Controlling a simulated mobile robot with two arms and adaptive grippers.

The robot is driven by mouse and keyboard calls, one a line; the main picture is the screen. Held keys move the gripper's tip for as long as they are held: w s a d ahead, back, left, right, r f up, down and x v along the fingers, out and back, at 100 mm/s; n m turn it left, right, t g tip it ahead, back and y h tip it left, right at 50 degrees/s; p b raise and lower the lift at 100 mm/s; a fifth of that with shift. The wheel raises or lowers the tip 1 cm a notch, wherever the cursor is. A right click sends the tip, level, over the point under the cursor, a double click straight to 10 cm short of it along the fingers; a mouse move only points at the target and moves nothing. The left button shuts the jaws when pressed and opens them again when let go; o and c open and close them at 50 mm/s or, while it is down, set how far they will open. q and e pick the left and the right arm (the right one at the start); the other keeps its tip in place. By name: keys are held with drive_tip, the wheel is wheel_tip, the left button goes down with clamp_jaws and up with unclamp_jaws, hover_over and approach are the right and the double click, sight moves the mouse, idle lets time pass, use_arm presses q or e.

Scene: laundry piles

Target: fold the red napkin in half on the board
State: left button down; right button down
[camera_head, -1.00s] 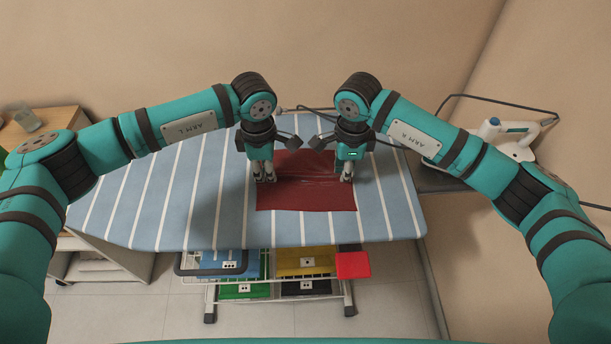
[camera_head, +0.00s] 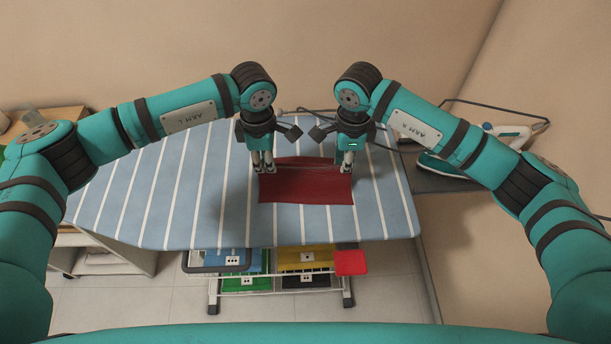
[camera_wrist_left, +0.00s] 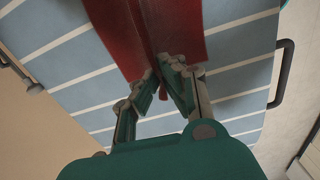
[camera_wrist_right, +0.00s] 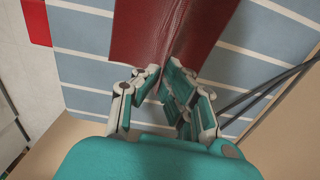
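The red napkin (camera_head: 305,186) is on the striped ironing board (camera_head: 180,190), below and between my two grippers in the head view. Its far edge looks raised between them, and its near part looks spread on the board. My left gripper (camera_head: 263,169) is shut on the napkin's far left part; the left wrist view shows the red cloth (camera_wrist_left: 130,35) bunched into a ridge at its fingertips (camera_wrist_left: 166,72). My right gripper (camera_head: 347,167) is shut on the far right part; the cloth (camera_wrist_right: 150,35) also creases at its fingertips (camera_wrist_right: 162,76) in the right wrist view.
A white and teal iron (camera_head: 500,140) stands at the right, with its dark cord behind. A wire rack with coloured bins (camera_head: 300,262) is below the board's near edge. A wooden cabinet (camera_head: 75,122) is at the far left. The board left of the napkin is clear.

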use_arm(q)
drive_tip(key=shift+r, duration=0.1)
use_arm(e)
drive_tip(key=shift+r, duration=0.1)
